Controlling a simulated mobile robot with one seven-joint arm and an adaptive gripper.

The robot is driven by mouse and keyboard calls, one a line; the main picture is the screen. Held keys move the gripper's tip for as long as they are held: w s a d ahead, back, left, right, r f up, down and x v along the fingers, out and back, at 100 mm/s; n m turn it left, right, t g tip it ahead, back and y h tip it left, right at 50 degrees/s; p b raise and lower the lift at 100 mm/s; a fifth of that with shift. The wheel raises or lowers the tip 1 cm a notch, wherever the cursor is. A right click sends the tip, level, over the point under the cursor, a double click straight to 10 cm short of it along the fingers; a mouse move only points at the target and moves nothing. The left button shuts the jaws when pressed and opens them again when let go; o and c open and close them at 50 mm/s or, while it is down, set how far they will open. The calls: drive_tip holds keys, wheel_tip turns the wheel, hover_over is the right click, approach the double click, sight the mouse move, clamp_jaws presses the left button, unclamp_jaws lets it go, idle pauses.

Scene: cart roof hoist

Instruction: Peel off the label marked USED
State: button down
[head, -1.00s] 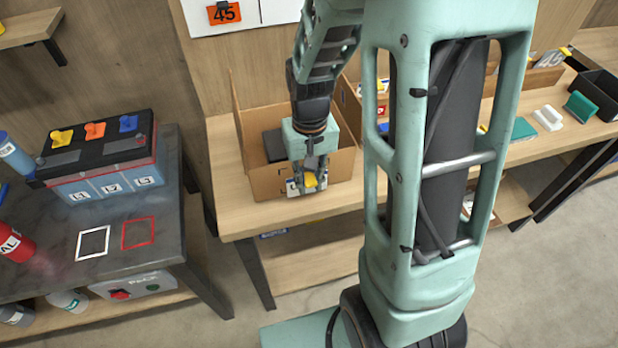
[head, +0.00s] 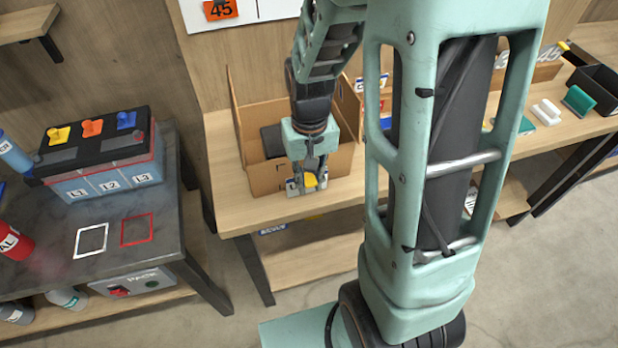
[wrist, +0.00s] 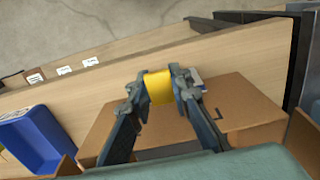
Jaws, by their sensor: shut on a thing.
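My gripper (head: 309,183) is at the front wall of an open cardboard box (head: 268,182) on a wooden bench. In the wrist view my gripper (wrist: 160,80) is shut on a small yellow piece (wrist: 159,88). The yellow piece also shows between the fingers in the head view (head: 311,180). A small whitish patch (head: 291,188) shows beside the fingers in the head view, and a pale piece (wrist: 196,77) shows behind the right finger in the wrist view. I cannot read USED on anything. The fingers partly hide that spot.
A dark object (head: 273,141) sits inside the box. A dark bench (head: 165,240) at left carries a battery-like block (head: 105,150) marked L1, L2, L3. A blue bin (wrist: 32,138) shows in the wrist view. Bare bench (head: 232,215) lies in front of the box.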

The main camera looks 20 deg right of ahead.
drive_tip(key=shift+s, duration=2.85)
drive_tip(key=shift+w, duration=0.15)
